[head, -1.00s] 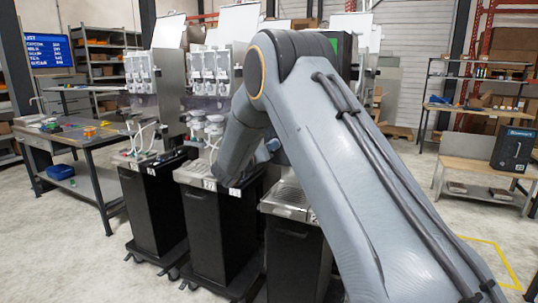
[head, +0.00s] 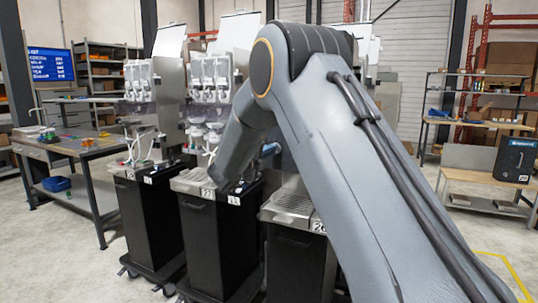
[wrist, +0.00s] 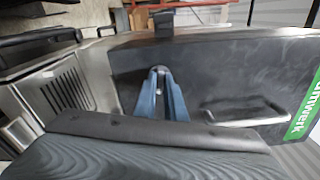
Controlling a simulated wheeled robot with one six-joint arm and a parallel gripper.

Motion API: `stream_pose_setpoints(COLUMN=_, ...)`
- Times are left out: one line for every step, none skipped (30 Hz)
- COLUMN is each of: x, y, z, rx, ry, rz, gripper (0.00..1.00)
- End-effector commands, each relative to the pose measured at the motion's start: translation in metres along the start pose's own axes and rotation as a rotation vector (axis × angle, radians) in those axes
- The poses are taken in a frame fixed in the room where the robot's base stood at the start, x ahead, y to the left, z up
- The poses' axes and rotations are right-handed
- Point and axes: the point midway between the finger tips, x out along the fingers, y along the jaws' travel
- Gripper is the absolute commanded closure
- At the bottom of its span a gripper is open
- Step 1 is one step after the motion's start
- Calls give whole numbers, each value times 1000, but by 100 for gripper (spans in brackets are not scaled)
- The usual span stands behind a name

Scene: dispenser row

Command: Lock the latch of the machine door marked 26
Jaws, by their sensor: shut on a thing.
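The machine marked 26 (head: 290,205) stands nearest in the row, with its number label (head: 319,226) on the front edge of its steel tray. My arm covers most of its upper part in the head view. My gripper (head: 270,149) shows as a small bit of blue beside that machine. In the wrist view, the blue fingers (wrist: 161,74) come together in front of a dark door panel (wrist: 225,70). They are closed on a small part, seemingly the latch, mostly hidden between the tips. A bar handle (wrist: 243,112) is on the panel to the right of the fingers.
Two similar dispensers stand to the left, the nearer one (head: 217,235) close beside the machine. A workbench (head: 75,150) is at far left, another bench (head: 480,178) at right. A steel grille tray (wrist: 62,92) lies left of the fingers.

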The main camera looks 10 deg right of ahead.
Motion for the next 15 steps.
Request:
stream_pose_setpoints(x=0, y=0, z=1, rx=-34, ry=-1, rz=0, gripper=100)
stream_pose_setpoints(x=0, y=1, z=1, rx=-56, ry=-1, rz=-1, gripper=100)
stream_pose_setpoints(x=0, y=1, z=1, rx=-83, ry=-1, rz=-1, gripper=100)
stream_pose_setpoints(x=0, y=1, z=1, rx=-101, ry=-2, rz=-1, gripper=100)
stream_pose_setpoints(x=0, y=1, z=1, rx=-118, ry=-2, rz=-1, gripper=100)
stream_pose_setpoints(x=0, y=1, z=1, rx=-141, ry=-2, rz=-2, gripper=100)
stream_pose_setpoints(x=0, y=1, z=1, rx=-155, ry=-1, rz=-2, gripper=100)
stream_pose_setpoints(x=0, y=1, z=1, rx=-170, ry=-1, rz=-2, gripper=100)
stream_pose_setpoints(x=0, y=1, z=1, rx=-186, ry=-1, rz=-2, gripper=100)
stream_pose_setpoints(x=0, y=1, z=1, rx=-198, ry=-2, rz=-2, gripper=100)
stream_pose_setpoints(x=0, y=1, z=1, rx=-208, ry=-2, rz=-3, gripper=100)
stream_pose_setpoints(x=0, y=1, z=1, rx=-220, ry=-2, rz=-3, gripper=100)
stream_pose_setpoints(x=0, y=1, z=1, rx=-229, ry=-2, rz=-3, gripper=100)
stream_pose_setpoints(x=0, y=1, z=1, rx=-235, ry=-2, rz=-3, gripper=100)
stream_pose_setpoints(x=0, y=1, z=1, rx=-242, ry=-2, rz=-3, gripper=100)
